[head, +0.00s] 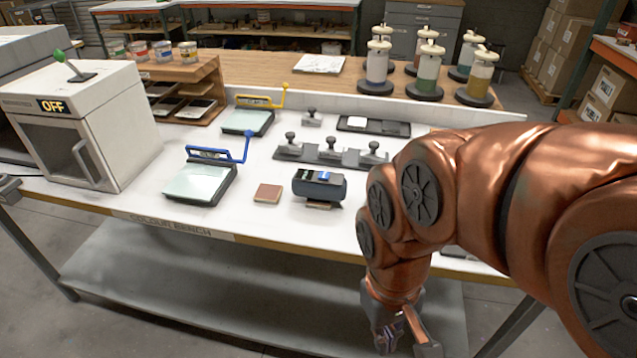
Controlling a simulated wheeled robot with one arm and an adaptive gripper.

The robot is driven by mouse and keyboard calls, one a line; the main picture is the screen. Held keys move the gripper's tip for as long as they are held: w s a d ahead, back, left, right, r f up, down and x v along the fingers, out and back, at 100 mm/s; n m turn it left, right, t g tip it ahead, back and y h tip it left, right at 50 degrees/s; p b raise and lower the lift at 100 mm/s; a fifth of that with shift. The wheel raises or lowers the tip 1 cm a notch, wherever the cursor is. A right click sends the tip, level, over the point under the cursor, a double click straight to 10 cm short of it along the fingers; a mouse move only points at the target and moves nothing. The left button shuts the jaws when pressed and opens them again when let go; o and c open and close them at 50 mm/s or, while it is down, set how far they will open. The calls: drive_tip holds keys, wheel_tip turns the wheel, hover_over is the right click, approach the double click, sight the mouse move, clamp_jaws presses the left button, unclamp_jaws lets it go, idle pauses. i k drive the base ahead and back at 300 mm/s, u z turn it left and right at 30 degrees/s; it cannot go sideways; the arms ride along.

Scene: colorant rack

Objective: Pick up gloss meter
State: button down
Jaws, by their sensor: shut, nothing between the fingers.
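The gloss meter appears to be the dark, boxy device (319,187) with a small blue-lit top. It stands near the middle of the white bench top, close to the front edge, on or over a small tan piece (320,205). My gripper (411,343) hangs low at the bottom of the head view, in front of the bench, to the right of and well apart from the device. It is shut and empty. My copper-coloured arm covers the right part of the bench.
A reddish-brown block (268,193) lies just left of the device. Behind it is a grey rack with black knobs (330,156). Two glass-plated units with blue (200,182) and yellow (247,122) handles stand left. A white oven marked OFF (112,110) fills the left end.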

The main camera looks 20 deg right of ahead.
sight(305, 183)
drive_tip(key=z, duration=0.1)
drive_tip(key=k, duration=1.05)
drive_tip(key=u, duration=1.15)
drive_tip(key=i, duration=1.3)
drive_tip(key=z, duration=0.8)
drive_tip(key=i, duration=0.4)
drive_tip(key=z, duration=0.5)
